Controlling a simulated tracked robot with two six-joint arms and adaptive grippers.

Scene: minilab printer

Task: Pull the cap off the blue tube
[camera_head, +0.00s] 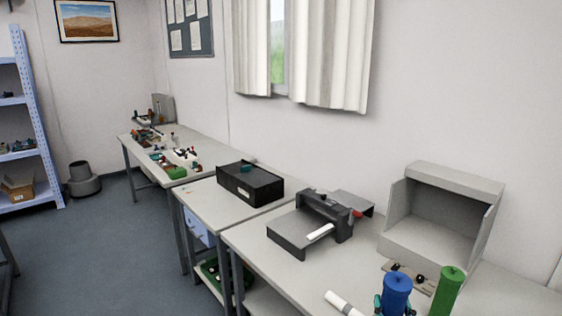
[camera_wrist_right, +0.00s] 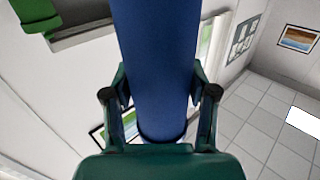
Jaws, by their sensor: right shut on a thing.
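The blue tube (camera_head: 397,291) is upright at the lower right of the head view, its round top facing up. In the right wrist view the blue tube (camera_wrist_right: 155,60) runs down the middle between the two fingers. My right gripper (camera_head: 394,306), with green fingers, is shut on it; the gripper also shows in the right wrist view (camera_wrist_right: 160,94). I cannot make out a separate cap or the seam of one. The tube's lower part is hidden by the gripper and the frame edge. My left gripper is not in view.
A green tube (camera_head: 447,289) stands close to the right of the blue one. Behind them are a small board with dark knobs (camera_head: 410,276) and an open grey box (camera_head: 430,243). A dark grey printer-like device (camera_head: 322,213) and a black box (camera_head: 250,184) stand farther left.

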